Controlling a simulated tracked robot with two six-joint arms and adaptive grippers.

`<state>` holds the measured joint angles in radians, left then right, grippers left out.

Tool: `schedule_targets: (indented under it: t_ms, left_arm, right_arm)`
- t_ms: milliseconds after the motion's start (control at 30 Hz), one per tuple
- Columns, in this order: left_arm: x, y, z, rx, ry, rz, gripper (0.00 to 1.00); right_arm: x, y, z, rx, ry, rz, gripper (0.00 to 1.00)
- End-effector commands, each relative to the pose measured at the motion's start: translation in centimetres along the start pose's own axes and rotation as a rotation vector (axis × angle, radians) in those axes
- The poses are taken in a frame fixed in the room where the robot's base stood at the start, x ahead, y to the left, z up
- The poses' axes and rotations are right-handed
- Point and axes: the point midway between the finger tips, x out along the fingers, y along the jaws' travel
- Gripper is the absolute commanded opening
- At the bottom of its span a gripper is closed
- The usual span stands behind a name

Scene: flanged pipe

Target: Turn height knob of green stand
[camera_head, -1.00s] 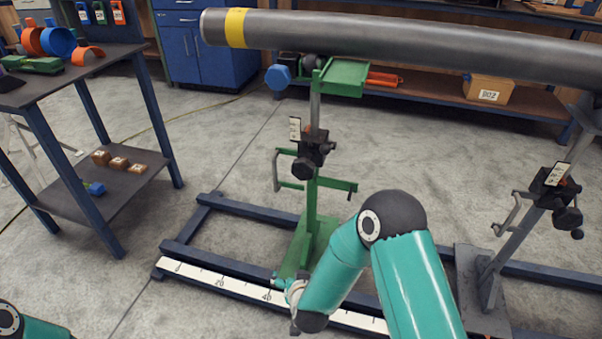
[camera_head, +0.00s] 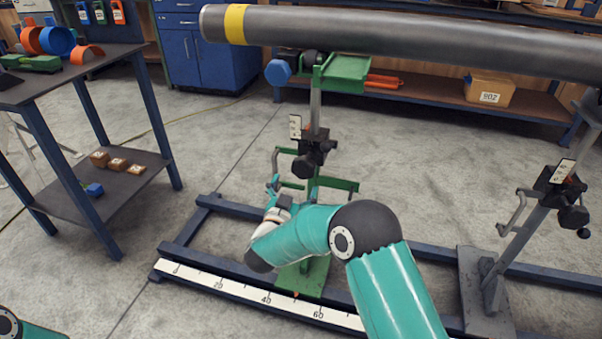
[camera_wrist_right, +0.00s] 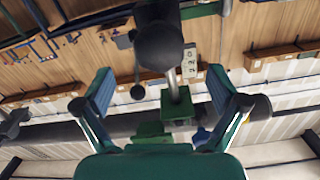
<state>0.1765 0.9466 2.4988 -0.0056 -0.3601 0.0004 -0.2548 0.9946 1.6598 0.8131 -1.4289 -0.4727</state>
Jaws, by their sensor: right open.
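The green stand (camera_head: 313,190) stands upright under the pipe in the head view. A large dark round knob (camera_wrist_right: 158,45) shows beyond and between the fingertips. My left gripper is out of view.
The grey pipe (camera_head: 400,38) with a yellow band runs overhead. A second, grey stand (camera_head: 520,235) is at the right. A rail with a ruler strip (camera_head: 240,293) lies on the floor. A blue-legged table (camera_head: 85,72) is at the left, with clear floor between.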

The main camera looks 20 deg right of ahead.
Motion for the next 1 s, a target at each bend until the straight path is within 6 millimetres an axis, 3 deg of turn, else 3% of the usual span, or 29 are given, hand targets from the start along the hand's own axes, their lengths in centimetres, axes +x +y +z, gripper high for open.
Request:
schedule_targets:
  t_ms: [100,333,500,800,1000]
  left_arm:
    - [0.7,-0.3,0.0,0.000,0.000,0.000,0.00]
    - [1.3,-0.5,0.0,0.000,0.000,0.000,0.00]
    - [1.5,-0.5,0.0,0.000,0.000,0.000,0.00]
    - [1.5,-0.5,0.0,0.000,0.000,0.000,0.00]
    - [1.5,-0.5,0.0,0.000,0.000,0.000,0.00]
  right_arm:
    - [2.6,0.1,0.3,0.001,0.001,0.003,0.96]
    - [6.2,0.1,0.2,0.000,0.000,0.001,0.96]
    - [7.2,0.0,0.1,-0.001,-0.001,-0.001,0.96]
    - [7.4,-0.1,0.1,-0.001,-0.001,-0.002,0.96]
    - [7.4,-0.1,0.1,-0.001,-0.001,-0.002,0.63]
